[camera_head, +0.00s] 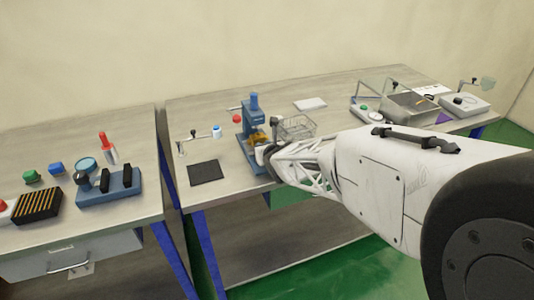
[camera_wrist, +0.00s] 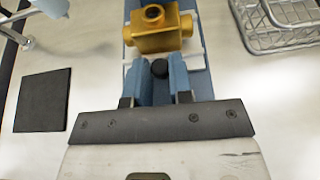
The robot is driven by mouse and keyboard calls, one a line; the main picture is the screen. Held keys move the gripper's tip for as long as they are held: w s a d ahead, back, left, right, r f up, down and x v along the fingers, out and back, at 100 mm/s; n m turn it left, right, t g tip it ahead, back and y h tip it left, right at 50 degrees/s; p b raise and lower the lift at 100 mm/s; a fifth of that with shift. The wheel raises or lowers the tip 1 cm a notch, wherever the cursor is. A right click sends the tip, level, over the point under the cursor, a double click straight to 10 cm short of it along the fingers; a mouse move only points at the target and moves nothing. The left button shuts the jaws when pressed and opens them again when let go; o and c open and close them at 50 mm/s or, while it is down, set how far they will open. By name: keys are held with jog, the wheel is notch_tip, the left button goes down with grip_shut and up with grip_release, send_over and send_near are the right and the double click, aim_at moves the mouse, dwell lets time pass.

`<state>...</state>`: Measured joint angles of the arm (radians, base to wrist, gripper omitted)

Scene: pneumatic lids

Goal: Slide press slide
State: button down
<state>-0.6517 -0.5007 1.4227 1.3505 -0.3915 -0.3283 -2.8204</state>
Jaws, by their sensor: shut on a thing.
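The blue press (camera_head: 254,104) stands upright on the middle table in the head view. A brass valve body (camera_wrist: 158,30) sits on the white slide (camera_wrist: 196,52) over the press's blue base; the brass also shows in the head view (camera_head: 257,139). A round black knob (camera_wrist: 159,68) is on the near side of the slide. My gripper (camera_wrist: 161,72) has its two fingers on either side of this knob and is shut on it. In the head view my gripper (camera_head: 268,151) is at the press's front, and its fingertips are hard to make out.
A wire basket (camera_head: 297,127) stands close to the right of the press. A dark square mat (camera_head: 206,172) lies to the left, with bare table around it.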

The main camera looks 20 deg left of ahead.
aim_at(259, 141)
jog(key=shift+w+a+r, duration=0.1)
jog(key=shift+w+a, duration=1)
jog(key=shift+w, duration=0.05)
jog(key=c, duration=1.1)
grip_release()
jog(key=shift+o, duration=0.2)
jog(key=shift+s+d, duration=0.15)
jog(key=shift+v, duration=3.7)
jog(key=shift+d, duration=0.1)
